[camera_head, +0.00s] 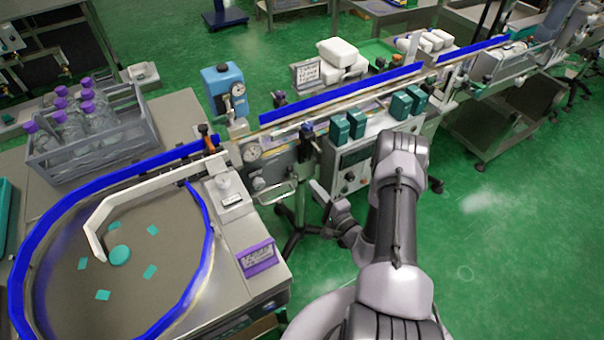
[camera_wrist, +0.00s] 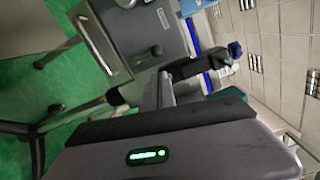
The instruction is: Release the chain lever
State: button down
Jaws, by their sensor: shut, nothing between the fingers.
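A black lever-like part with a blue knob (camera_head: 307,127) stands at the front of the conveyor, left of the grey control box. It looks like the chain lever, but I see no label on it. My gripper (camera_head: 319,188) is below and slightly right of the knob in the head view. In the wrist view my gripper (camera_wrist: 165,88) is shut and empty. I cannot tell whether the fingers touch the black bar; the knob is clear of them.
The grey control box (camera_head: 352,160) is close to my arm. The round table (camera_head: 150,220) with blue rails fills the left. Green floor (camera_head: 500,225) is open at right.

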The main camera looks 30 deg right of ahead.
aim_at(290, 172)
jog(key=w, duration=0.2)
jog(key=w+b, duration=0.1)
jog(key=w, duration=0.4)
jog(key=shift+w+a+b, duration=0.3)
jog(key=shift+a+b, duration=0.05)
jog(key=shift+b, duration=0.05)
